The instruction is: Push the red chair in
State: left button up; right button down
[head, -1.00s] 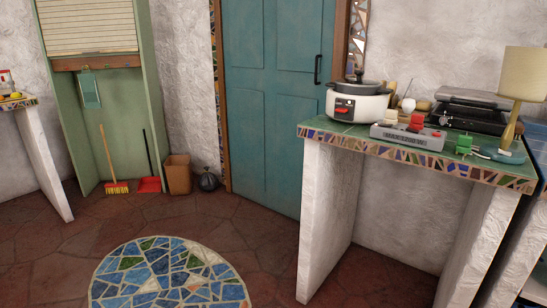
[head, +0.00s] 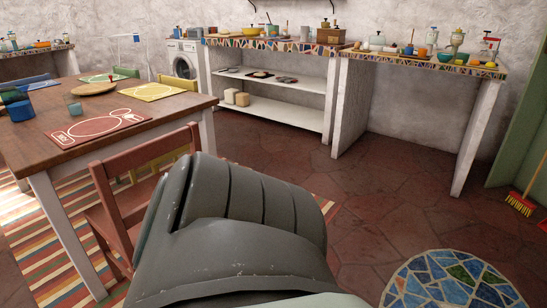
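The red chair (head: 128,163) stands at the near right side of the wooden dining table (head: 30,135), by the red placemat. Its back rail and left-hand posts show. Its right part and most of its seat are hidden behind a large grey link of my own arm, which fills the lower middle of the head view. I cannot tell whether the link touches the chair or how far the chair is from the table. Neither of my grippers shows in the view.
A striped rug (head: 60,250) lies under the table and chair. A round blue mosaic (head: 450,280) is on the floor at lower right, with open tiled floor (head: 385,195) beyond my arm. Mosaic-topped counters (head: 420,62) and a washing machine (head: 184,60) line the back.

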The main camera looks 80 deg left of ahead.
aim_at(117, 220)
jog(key=u, duration=1.85)
